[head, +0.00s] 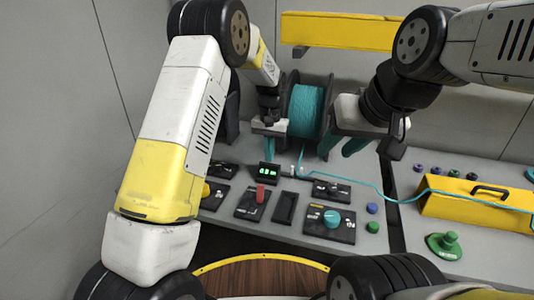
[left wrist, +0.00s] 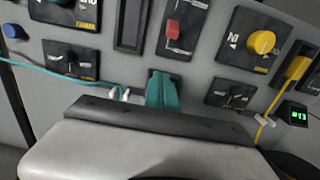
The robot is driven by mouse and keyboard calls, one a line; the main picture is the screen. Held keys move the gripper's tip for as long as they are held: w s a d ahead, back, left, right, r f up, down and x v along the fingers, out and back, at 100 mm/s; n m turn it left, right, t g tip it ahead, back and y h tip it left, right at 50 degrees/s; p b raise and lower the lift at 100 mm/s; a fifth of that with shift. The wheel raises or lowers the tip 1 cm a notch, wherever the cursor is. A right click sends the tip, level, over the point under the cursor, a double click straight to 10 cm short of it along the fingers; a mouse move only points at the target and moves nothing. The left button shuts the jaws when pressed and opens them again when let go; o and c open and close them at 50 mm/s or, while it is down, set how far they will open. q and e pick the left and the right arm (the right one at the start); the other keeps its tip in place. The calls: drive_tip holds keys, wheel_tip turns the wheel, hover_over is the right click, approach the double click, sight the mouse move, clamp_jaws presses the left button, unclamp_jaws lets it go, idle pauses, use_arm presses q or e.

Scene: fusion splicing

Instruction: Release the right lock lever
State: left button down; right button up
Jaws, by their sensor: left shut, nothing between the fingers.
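The right lock lever (head: 333,187) is a small dark lever on a black plate, right of the console's middle. In the left wrist view, turned around, it appears at the upper left (left wrist: 70,60). A similar lever plate (head: 222,170) sits at the console's left, also in the left wrist view (left wrist: 232,95). My left gripper (head: 271,130) is above the back of the console, its teal fingers (left wrist: 163,90) together and empty, apart from both levers. My right gripper (head: 343,144) hangs behind the right lever, its teal fingers spread and empty.
A teal spool (head: 307,109) stands behind; its cable (head: 390,199) runs right across the console to a yellow case (head: 470,206). A red switch (head: 260,194), a blue knob (head: 332,217) and a green-digit display (head: 267,171) sit near the levers.

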use_arm(q)
hover_over(267, 193)
drive_tip(key=w, duration=0.3)
drive_tip(key=f, duration=0.9)
drive_tip(key=shift+s+d, duration=0.25)
drive_tip(key=shift+d, duration=0.05)
drive_tip(key=shift+s+a+r, duration=0.2)
drive_tip(key=shift+s+r, duration=0.2)
drive_tip(key=shift+s, duration=0.2)
drive_tip(key=shift+s+a+r, duration=0.2)
drive_tip(key=shift+s+r, duration=0.15)
drive_tip(key=shift+s, duration=0.2)
drive_tip(key=shift+s+a+r, duration=0.15)
drive_tip(key=shift+s+r, duration=0.05)
drive_tip(key=shift+s, duration=0.4)
drive_tip(key=shift+w, duration=0.1)
